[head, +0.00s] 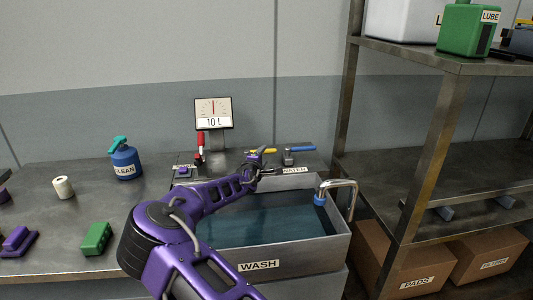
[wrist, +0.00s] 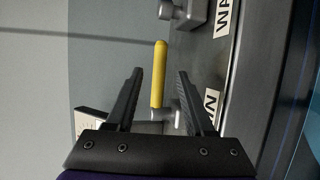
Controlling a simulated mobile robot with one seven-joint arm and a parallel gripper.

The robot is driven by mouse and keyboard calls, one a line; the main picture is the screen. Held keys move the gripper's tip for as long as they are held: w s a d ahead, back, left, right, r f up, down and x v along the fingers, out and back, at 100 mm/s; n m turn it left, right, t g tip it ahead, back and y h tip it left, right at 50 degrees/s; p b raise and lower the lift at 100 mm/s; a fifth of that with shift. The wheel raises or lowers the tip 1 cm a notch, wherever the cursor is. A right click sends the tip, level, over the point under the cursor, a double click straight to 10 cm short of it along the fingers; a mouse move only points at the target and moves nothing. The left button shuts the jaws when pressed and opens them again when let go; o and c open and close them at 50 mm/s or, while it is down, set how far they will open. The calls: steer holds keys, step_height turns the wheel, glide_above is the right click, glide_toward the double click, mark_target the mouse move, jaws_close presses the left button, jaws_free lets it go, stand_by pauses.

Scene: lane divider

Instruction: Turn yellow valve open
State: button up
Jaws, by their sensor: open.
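The yellow valve handle (wrist: 159,75) shows in the wrist view as a long bar running up the picture, with a grey valve body (wrist: 178,118) near its lower end. In the head view its yellow tip (head: 270,151) shows behind the wash sink, partly hidden by my gripper (head: 256,162). My gripper (wrist: 159,76) is open, with one dark finger on each side of the yellow handle. Gaps show between the handle and both fingers in the wrist view. Whether the fingers reach down to the handle's depth is hard to tell.
A blue-handled valve (head: 302,149) stands to the right, by the WATER label (head: 295,170). A red lever (head: 200,143) stands left, under the "10 L" gauge (head: 213,112). The WASH sink (head: 300,262) holds water, with a curved tap (head: 345,187). A metal shelf (head: 428,160) stands right.

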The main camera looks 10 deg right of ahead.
mark_target(266, 152)
steer(key=shift+x, duration=2.65)
jaws_close()
